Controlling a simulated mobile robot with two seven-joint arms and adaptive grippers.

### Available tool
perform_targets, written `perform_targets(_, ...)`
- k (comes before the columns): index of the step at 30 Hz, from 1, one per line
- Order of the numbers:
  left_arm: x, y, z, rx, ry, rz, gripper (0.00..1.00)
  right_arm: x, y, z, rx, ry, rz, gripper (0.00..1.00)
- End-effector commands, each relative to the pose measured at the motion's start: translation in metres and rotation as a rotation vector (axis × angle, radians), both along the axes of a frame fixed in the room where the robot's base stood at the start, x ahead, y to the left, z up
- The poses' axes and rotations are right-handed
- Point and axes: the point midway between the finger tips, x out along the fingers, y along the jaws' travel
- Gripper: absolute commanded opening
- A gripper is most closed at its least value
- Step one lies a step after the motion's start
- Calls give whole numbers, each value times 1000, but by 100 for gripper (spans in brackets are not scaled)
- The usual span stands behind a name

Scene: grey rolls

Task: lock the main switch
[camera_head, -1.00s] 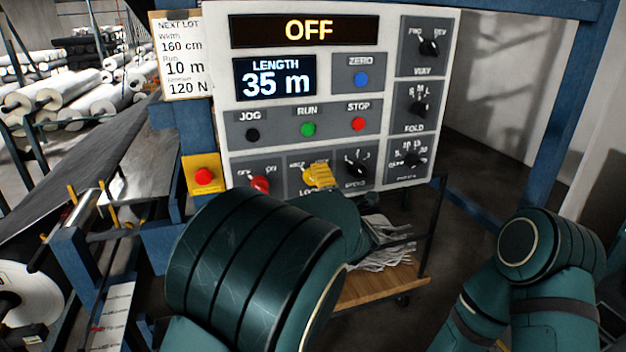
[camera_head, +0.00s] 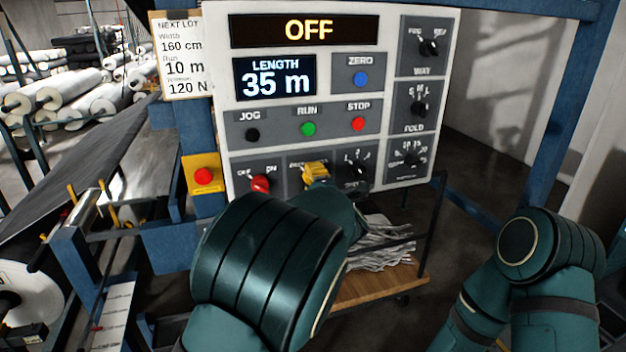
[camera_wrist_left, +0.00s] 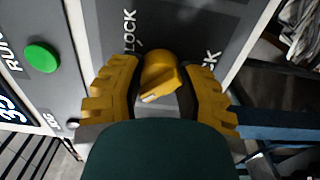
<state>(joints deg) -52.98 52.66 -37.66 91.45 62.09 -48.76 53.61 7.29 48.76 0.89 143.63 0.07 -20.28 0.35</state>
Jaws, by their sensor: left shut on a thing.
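The red main switch knob (camera_head: 260,183) sits at the lower left of the control panel, below OFF and ON marks. The display above (camera_head: 305,30) reads OFF. My left gripper (camera_head: 316,170) is at the lock knob, right of the red switch. In the left wrist view its yellow fingers (camera_wrist_left: 160,88) stand on both sides of the yellow lock knob (camera_wrist_left: 158,68) and are shut on it. LOCK lettering shows beside the knob. The left hand and fingers hide much of this knob in the head view, and I cannot tell its exact setting. My right gripper is out of view.
A small selector (camera_head: 358,169) is close right of the lock knob. The green RUN button (camera_head: 308,129) and red STOP button (camera_head: 358,124) are above. A red button on a yellow plate (camera_head: 203,176) is at left. A wooden-shelved cart (camera_head: 365,287) stands below.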

Motion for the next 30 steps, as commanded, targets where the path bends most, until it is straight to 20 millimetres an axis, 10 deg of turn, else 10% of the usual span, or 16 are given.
perform_targets(30, 0, 0, 3, 638, 206, 1, 0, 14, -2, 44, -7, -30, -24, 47)
